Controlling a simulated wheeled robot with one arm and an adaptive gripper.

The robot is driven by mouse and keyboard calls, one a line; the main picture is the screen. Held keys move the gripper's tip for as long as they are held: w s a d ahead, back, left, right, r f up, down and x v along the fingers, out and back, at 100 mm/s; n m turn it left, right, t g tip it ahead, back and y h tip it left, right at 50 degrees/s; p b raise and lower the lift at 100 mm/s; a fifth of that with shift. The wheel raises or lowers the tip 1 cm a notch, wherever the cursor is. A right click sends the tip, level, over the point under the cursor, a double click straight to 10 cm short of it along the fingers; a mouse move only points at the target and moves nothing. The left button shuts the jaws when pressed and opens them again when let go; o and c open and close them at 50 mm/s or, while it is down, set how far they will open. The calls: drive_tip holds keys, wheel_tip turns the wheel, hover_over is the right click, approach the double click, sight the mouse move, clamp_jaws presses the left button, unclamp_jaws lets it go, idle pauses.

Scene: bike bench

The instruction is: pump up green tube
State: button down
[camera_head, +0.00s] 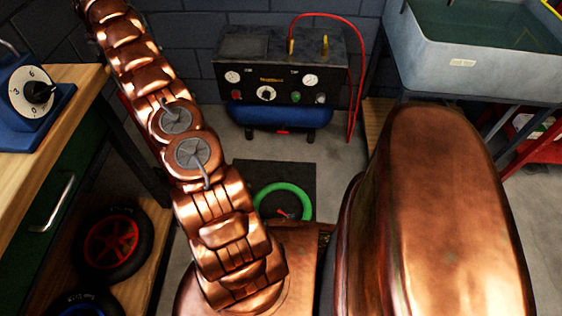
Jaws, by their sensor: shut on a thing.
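The green tube (281,189) lies as a ring on a dark mat (298,173) on the floor, in front of the compressor. Its near part is hidden behind my arm and body. A small red piece shows inside the ring; I cannot tell what it is. The compressor (262,72) stands against the wall, with gauges, knobs and a blue tank. A red hose (360,70) arches over its top and hangs down its right side to near the floor. My copper arm reaches up to the top left edge, and my gripper is outside the view.
A wooden bench (45,160) at the left carries a blue device with a numbered dial (32,92). Below it, a wheel with a red hub (111,245) lies on a low shelf. A grey sink (470,65) stands at the right. Some floor around the mat is clear.

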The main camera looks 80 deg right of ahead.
wheel_tip(320, 180, down, 3)
drive_tip(key=shift+f+b, duration=0.1)
drive_tip(key=shift+b, duration=0.9)
wheel_tip(320, 180, up, 30)
drive_tip(key=p, duration=2.9)
wheel_tip(320, 180, down, 31)
drive_tip(key=b, duration=3)
drive_tip(key=shift+r, duration=0.65)
